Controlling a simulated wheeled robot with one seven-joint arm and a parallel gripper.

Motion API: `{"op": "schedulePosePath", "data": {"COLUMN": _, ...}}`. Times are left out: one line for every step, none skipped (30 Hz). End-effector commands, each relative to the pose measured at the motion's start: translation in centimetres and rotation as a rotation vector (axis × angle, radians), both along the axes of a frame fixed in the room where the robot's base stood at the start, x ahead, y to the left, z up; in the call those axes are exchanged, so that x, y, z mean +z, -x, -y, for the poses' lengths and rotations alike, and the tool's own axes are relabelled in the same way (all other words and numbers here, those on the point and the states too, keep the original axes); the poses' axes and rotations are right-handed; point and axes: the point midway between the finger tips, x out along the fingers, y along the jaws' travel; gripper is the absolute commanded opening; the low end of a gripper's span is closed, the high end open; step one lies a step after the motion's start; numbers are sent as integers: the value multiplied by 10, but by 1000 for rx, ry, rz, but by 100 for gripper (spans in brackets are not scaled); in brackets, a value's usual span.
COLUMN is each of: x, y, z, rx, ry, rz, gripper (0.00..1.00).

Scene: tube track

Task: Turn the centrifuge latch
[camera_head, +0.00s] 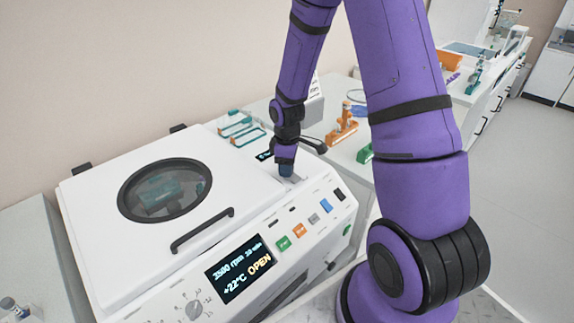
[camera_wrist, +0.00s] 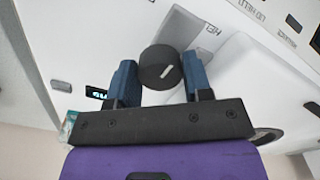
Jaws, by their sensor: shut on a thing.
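The white centrifuge (camera_head: 100,215) stands on the counter in the head view, its lid down flat, with a round dark-rimmed window (camera_head: 165,190) and a black bar handle (camera_head: 202,230). Its display (camera_head: 240,268) reads OPEN. My gripper (camera_head: 286,171) points down onto the top right of the centrifuge. In the wrist view, the blue fingers of my gripper (camera_wrist: 160,75) are shut on the round black latch knob (camera_wrist: 158,62), one on each side. A white mark on the knob lies at a slant. In the head view the knob is hidden by my gripper.
Colored buttons (camera_head: 299,230) and a dial (camera_head: 194,309) are on the centrifuge front. An orange rack (camera_head: 342,132) stands on the counter behind my gripper. A small tube-like object (camera_head: 14,308) lies at the bottom left. Open floor (camera_head: 510,170) is at the right.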

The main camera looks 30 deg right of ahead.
Motion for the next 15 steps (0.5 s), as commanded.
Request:
{"op": "schedulePosePath", "data": {"x": 0, "y": 0, "z": 0, "rx": -20, "ry": 0, "rz": 0, "gripper": 22}}
{"op": "schedulePosePath", "data": {"x": 0, "y": 0, "z": 0, "rx": -35, "ry": 0, "rz": 0, "gripper": 22}}
{"op": "schedulePosePath", "data": {"x": 0, "y": 0, "z": 0, "rx": -57, "ry": 1, "rz": 1, "gripper": 22}}
{"op": "schedulePosePath", "data": {"x": 0, "y": 0, "z": 0, "rx": -77, "ry": 1, "rz": 1, "gripper": 22}}
{"op": "schedulePosePath", "data": {"x": 0, "y": 0, "z": 0, "rx": -97, "ry": 1, "rz": 1, "gripper": 22}}
{"op": "schedulePosePath", "data": {"x": 0, "y": 0, "z": 0, "rx": -128, "ry": 0, "rz": 0, "gripper": 22}}
{"op": "schedulePosePath", "data": {"x": 0, "y": 0, "z": 0, "rx": -152, "ry": 0, "rz": 0, "gripper": 22}}
{"op": "schedulePosePath", "data": {"x": 0, "y": 0, "z": 0, "rx": -177, "ry": 0, "rz": 0, "gripper": 22}}
{"op": "schedulePosePath", "data": {"x": 0, "y": 0, "z": 0, "rx": -213, "ry": 1, "rz": 1, "gripper": 22}}
{"op": "schedulePosePath", "data": {"x": 0, "y": 0, "z": 0, "rx": -240, "ry": 1, "rz": 1, "gripper": 22}}
{"op": "schedulePosePath", "data": {"x": 0, "y": 0, "z": 0, "rx": -268, "ry": 1, "rz": 1, "gripper": 22}}
{"op": "schedulePosePath", "data": {"x": 0, "y": 0, "z": -1, "rx": -306, "ry": 1, "rz": 1, "gripper": 22}}
{"op": "schedulePosePath", "data": {"x": 0, "y": 0, "z": -1, "rx": -335, "ry": 1, "rz": 1, "gripper": 22}}
{"op": "schedulePosePath", "data": {"x": 0, "y": 0, "z": 0, "rx": -363, "ry": 1, "rz": 1, "gripper": 22}}
{"op": "schedulePosePath", "data": {"x": 0, "y": 0, "z": 0, "rx": -402, "ry": 1, "rz": 1, "gripper": 22}}
